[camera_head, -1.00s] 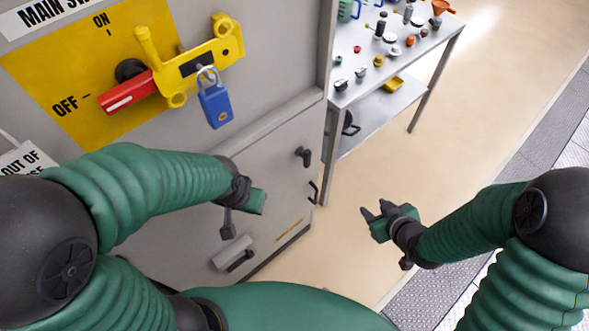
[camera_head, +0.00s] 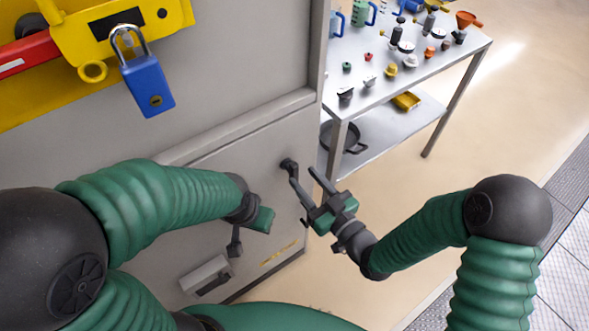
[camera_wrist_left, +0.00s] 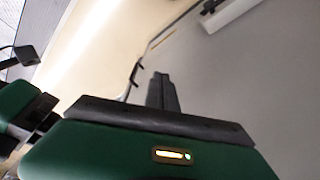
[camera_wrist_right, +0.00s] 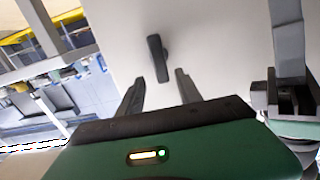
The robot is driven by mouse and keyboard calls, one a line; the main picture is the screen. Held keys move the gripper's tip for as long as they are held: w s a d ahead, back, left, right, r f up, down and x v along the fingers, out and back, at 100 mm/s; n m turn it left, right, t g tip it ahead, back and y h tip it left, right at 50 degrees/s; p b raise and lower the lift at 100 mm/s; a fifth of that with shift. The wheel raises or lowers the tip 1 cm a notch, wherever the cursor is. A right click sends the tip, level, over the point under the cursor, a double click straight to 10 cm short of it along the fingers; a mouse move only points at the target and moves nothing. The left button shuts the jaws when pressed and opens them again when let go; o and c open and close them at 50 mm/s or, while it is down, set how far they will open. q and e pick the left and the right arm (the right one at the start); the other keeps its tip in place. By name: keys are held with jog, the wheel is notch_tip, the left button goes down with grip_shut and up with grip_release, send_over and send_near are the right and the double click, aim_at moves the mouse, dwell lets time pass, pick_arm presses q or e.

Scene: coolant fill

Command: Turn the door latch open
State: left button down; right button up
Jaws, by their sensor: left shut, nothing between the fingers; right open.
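The door latch (camera_head: 287,163) is a black handle on the grey cabinet's lower door. In the right wrist view the latch (camera_wrist_right: 158,58) stands out from the door, ahead of the gap between the fingertips. Whether a finger touches the latch is unclear.
A blue padlock (camera_head: 147,83) hangs from a yellow lockout bar (camera_head: 120,25) on the upper panel. A metal table (camera_head: 410,70) with several small items stands behind at the right. A grey handle or box (camera_head: 206,274) is low on the door. Floor at right is clear.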

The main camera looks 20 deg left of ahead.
aim_at(296, 171)
jog(key=x, duration=0.4)
jog(key=shift+a+r, duration=0.1)
jog(key=shift+a, duration=0.05)
jog(key=shift+w+a, duration=0.25)
jog(key=shift+a, duration=0.3)
jog(key=shift+d, duration=0.25)
jog(key=c, duration=0.5)
grip_shut()
